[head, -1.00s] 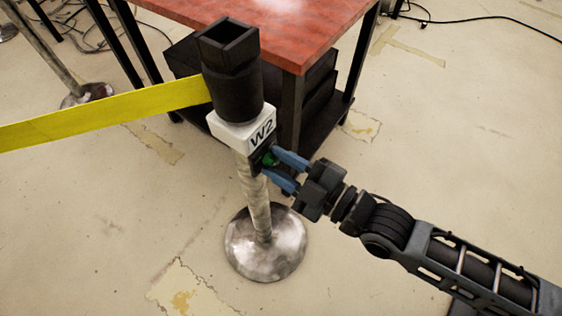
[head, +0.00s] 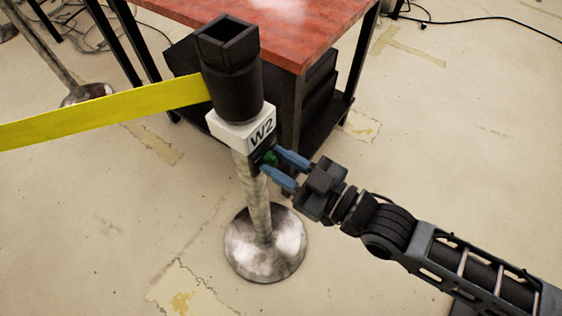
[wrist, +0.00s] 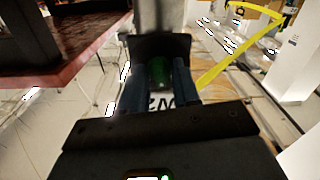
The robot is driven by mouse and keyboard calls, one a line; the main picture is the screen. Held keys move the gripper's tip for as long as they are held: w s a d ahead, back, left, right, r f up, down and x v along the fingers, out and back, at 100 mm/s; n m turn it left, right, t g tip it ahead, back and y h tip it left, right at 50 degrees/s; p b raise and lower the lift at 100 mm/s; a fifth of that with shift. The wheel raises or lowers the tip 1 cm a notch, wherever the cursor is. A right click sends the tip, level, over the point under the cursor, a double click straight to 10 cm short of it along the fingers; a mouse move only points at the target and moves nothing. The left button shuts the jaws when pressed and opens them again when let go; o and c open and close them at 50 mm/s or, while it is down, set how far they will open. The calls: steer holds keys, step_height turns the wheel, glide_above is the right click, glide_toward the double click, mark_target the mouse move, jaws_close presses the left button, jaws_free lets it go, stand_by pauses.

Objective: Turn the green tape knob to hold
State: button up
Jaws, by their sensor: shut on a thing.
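The green knob (head: 270,158) is small and sits on a dark mount on the side of the metal post (head: 256,205), just below the white W2 label block (head: 243,130). My gripper (head: 279,163) reaches in from the right with its blue fingers on either side of the knob, shut on it. In the wrist view the green knob (wrist: 159,72) shows between the two blue fingers, in front of a dark plate. The fingers hide part of the knob, and I cannot read any position mark on it.
A yellow tape (head: 110,112) runs left from the black post head (head: 232,75). A red-topped table (head: 290,25) stands close behind the post. The round metal base (head: 265,258) rests on the floor. Floor at right is mostly clear.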

steer(key=m, duration=0.5)
steer(key=shift+m, duration=0.3)
steer(key=m+b, duration=0.1)
steer(key=m, duration=0.4)
steer(key=shift+b, duration=0.3)
steer(key=o, duration=0.7)
steer(key=v, duration=0.8)
steer(key=shift+d, duration=0.1)
